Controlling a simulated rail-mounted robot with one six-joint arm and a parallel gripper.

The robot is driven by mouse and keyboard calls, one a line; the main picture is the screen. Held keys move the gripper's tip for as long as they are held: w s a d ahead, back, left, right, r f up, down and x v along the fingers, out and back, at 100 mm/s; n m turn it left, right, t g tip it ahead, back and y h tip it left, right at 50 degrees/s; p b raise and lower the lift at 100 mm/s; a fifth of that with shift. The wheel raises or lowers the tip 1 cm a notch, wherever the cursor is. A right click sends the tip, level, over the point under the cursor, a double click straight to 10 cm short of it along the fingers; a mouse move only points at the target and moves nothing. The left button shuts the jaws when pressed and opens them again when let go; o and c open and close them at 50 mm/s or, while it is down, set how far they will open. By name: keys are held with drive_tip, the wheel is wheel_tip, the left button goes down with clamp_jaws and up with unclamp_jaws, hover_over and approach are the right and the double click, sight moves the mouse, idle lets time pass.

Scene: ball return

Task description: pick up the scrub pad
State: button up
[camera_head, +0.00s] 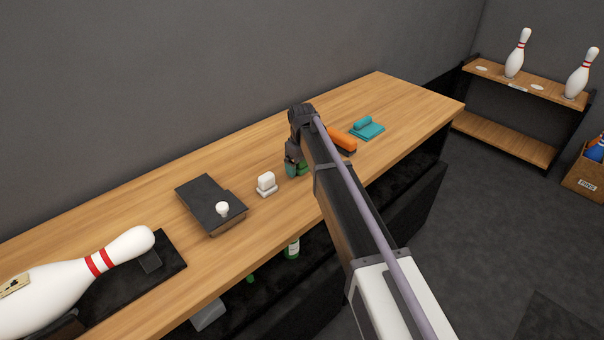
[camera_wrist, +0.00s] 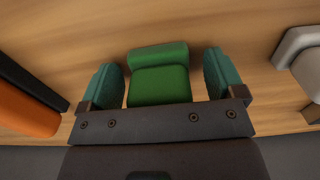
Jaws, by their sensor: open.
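The green scrub pad (camera_wrist: 160,86), a block with a raised ridge along its far side, lies on the wooden counter in the wrist view. My gripper (camera_wrist: 164,78) is open, with one teal fingertip on each side of the pad and a small gap showing at both sides. In the head view my gripper (camera_head: 296,168) is low over the counter's middle. I cannot tell the exact height of the fingertips above the counter.
An orange and black item (camera_head: 342,139) and a teal pad-like item (camera_head: 366,129) lie to the right on the counter (camera_head: 378,92). A white handled block (camera_head: 266,183) and a dark box with a white knob (camera_head: 208,200) are left. A bowling pin (camera_head: 62,288) lies at the far left.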

drive_tip(key=shift+r, duration=0.1)
drive_tip(key=c, duration=1)
